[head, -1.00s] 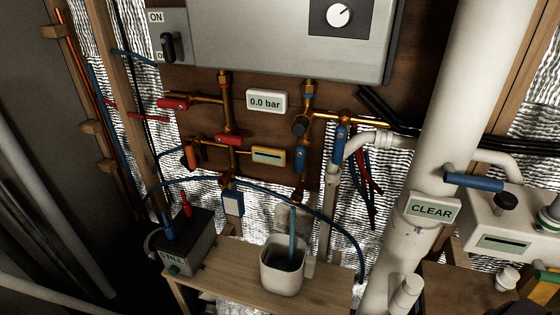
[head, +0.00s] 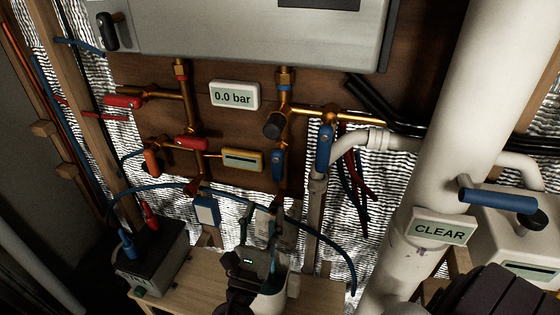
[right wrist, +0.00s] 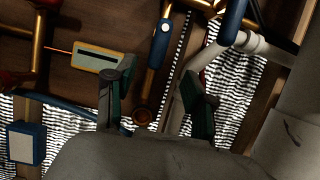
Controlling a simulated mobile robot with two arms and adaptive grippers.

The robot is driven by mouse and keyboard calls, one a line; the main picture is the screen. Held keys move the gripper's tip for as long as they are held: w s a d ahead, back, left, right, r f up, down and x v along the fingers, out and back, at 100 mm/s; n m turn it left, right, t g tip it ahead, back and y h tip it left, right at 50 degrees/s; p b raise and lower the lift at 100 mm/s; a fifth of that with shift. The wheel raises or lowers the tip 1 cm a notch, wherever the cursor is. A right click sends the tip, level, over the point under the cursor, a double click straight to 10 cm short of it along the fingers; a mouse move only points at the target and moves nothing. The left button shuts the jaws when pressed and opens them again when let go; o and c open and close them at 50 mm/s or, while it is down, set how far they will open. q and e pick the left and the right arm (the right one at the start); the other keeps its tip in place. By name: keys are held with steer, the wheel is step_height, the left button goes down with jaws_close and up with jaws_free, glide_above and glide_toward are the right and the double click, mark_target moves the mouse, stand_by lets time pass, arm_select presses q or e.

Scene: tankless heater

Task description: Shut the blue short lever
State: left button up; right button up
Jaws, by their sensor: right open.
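Two blue levers hang on the brass pipework in the head view. The shorter-looking one (head: 278,165) points down on the middle pipe, and the other (head: 324,147) points down on the branch to its right. In the right wrist view the middle lever (right wrist: 160,42) lies ahead between the fingertips, and the other (right wrist: 233,18) is cut by the top edge. My right gripper (head: 260,235) is open and empty, below the middle lever and apart from it. Its two fingers (right wrist: 158,88) show spread in the wrist view. My left gripper is out of view.
Red levers (head: 122,102), a yellow gauge (head: 242,160) and a 0.0 bar display (head: 234,95) are close by. A thick white pipe (head: 445,150) with a CLEAR sign (head: 440,229) stands at right.

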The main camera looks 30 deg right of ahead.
mark_target(276, 173)
steer(key=p+x, duration=0.2)
steer(key=x, duration=0.3)
steer(key=shift+w+d+r, duration=0.15)
steer(key=shift+w+r, duration=0.05)
steer(key=shift+r, duration=0.15)
steer(key=x, duration=0.2)
steer(key=p+x, duration=0.2)
steer(key=x, duration=0.1)
steer(key=shift+w+d+f, duration=0.1)
steer(key=shift+w+d, duration=0.2)
steer(key=shift+d, duration=0.05)
steer(key=shift+w+d, duration=0.15)
steer(key=shift+d, duration=0.05)
steer(key=shift+c, duration=1.2)
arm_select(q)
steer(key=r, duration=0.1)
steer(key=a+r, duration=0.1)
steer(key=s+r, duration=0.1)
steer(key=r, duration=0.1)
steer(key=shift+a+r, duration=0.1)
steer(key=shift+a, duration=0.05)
arm_select(e)
jaws_close()
